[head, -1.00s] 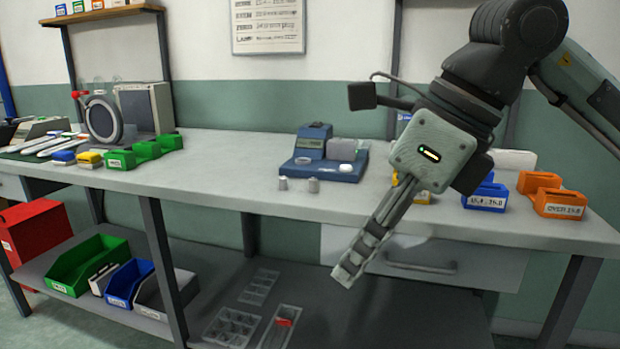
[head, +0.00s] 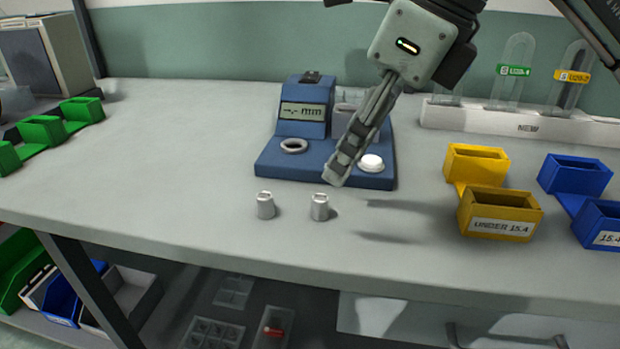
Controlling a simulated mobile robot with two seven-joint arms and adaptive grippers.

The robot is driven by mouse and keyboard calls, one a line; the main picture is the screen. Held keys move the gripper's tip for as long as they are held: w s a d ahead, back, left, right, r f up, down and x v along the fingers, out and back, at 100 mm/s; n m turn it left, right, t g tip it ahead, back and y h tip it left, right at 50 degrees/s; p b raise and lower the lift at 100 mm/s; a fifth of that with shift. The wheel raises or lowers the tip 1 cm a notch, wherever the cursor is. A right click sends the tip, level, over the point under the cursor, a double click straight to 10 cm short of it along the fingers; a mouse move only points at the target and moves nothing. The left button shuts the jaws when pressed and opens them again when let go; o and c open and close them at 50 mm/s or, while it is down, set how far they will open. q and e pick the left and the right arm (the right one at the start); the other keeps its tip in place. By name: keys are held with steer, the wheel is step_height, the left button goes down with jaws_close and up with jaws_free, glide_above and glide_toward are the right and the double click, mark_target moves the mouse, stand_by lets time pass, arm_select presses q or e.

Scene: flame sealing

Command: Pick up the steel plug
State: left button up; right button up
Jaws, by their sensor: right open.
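Two small steel plugs stand upright on the grey bench, a left one (head: 265,206) and a right one (head: 320,208), a short gap apart. My right gripper (head: 337,174) comes down from the upper right. Its fingertips show just above and right of the right plug, in front of the blue gauge. The fingers are seen edge-on and overlap; they are open with nothing between them. The gripper appears apart from both plugs. My left gripper is not in view.
A blue measuring gauge (head: 303,123) with a display stands behind the plugs. A yellow bin (head: 500,214) labelled UNDER 15.4 and blue bins (head: 575,176) are at right. A white rack (head: 470,117) with tubes stands behind. Green bins (head: 42,133) are at left. The bench left of the plugs is clear.

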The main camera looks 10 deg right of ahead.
mark_target(322, 198)
steer(key=x, duration=0.7)
steer(key=shift+a+f+p, duration=0.2)
steer(key=shift+a+p, duration=0.05)
steer(key=shift+p, duration=0.1)
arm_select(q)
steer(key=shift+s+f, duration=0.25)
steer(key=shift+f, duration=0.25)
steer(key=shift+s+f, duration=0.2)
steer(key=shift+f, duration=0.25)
arm_select(e)
steer(key=shift+c, duration=0.6)
jaws_close()
